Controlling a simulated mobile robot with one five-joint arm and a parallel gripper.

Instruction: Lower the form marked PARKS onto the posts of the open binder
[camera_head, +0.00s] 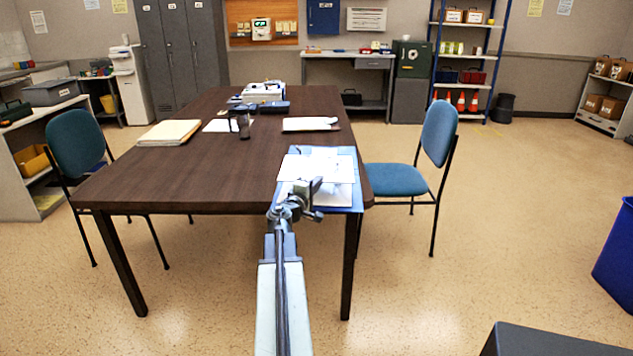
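The open blue binder (357,200) lies at the near right end of the dark table, with white sheets on it. A white sheet (290,168) shows uppermost over the binder, just beyond my gripper; its marking is too small to read, so I cannot tell whether it is the PARKS form. My gripper (314,186) is over the near part of the binder, at the sheet's near edge. I cannot see whether its fingers are closed on the sheet or apart. The binder's posts are not clear, hidden by my gripper and the paper.
The dark table (190,180) has a bare middle. A paper stack (169,132), a dark cup-like object (244,126), a sheet on a board (309,124) and a white device (264,91) stand farther back. A blue chair (397,180) is close right of the binder; another (76,143) is left.

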